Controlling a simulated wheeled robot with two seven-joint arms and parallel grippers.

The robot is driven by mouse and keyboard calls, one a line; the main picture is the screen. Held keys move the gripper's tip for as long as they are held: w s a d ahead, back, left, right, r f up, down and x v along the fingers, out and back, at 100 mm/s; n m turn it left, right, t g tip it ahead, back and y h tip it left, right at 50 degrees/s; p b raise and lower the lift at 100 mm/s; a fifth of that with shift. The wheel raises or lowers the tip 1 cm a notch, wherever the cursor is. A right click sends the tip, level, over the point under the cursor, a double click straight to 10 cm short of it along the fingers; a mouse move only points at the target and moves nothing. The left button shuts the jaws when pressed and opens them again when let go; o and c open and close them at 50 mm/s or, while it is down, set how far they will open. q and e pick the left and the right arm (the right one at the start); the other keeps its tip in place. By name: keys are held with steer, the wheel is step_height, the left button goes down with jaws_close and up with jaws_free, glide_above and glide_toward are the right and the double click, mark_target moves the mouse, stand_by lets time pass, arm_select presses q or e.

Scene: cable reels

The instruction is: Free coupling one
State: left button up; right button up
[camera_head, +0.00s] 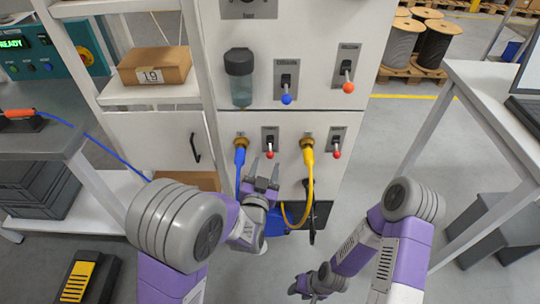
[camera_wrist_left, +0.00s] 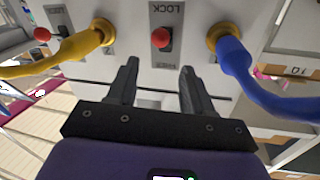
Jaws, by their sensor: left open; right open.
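A blue coupling (camera_head: 240,155) and a yellow coupling (camera_head: 308,155) sit in brass sockets on the cabinet's lower panel, each with a hose of its colour; I cannot tell which is coupling one. Beside each is a lever with a red knob, the left lever (camera_head: 270,153) and the right lever (camera_head: 337,154). My left gripper (camera_head: 265,170) is open and empty, just below the left red knob. In the left wrist view this knob (camera_wrist_left: 161,38) shows ahead between the fingers (camera_wrist_left: 158,75), under a LOCK label. The blue coupling (camera_wrist_left: 230,52) is at right there. My right gripper (camera_head: 303,286) is low, away from the panel.
Above are a blue-knobbed lever (camera_head: 286,98), an orange-knobbed lever (camera_head: 348,87) and a dark-capped canister (camera_head: 240,78). A shelf with a cardboard box (camera_head: 154,66) stands left. A white table (camera_head: 490,100) stands right. The hoses hang near my left gripper.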

mark_target(270, 155)
arm_select(q)
steer(key=w, duration=0.3)
steer(key=w+d, duration=0.1)
steer(key=w, duration=0.2)
steer(key=shift+w+d+b, duration=0.15)
steer(key=shift+w+b, duration=0.2)
steer(key=shift+c, duration=0.3)
jaws_close()
steer(key=shift+s+f, duration=0.1)
steer(key=shift+f, duration=0.1)
steer(key=shift+c, duration=1.3)
jaws_free()
steer(key=shift+s+a+f, duration=0.1)
steer(key=shift+a+f, duration=0.05)
steer(key=shift+a, duration=0.1)
steer(key=shift+o, duration=1.6)
steer(key=shift+w+d, duration=0.2)
steer(key=shift+s+r, duration=0.15)
steer(key=shift+r, duration=0.05)
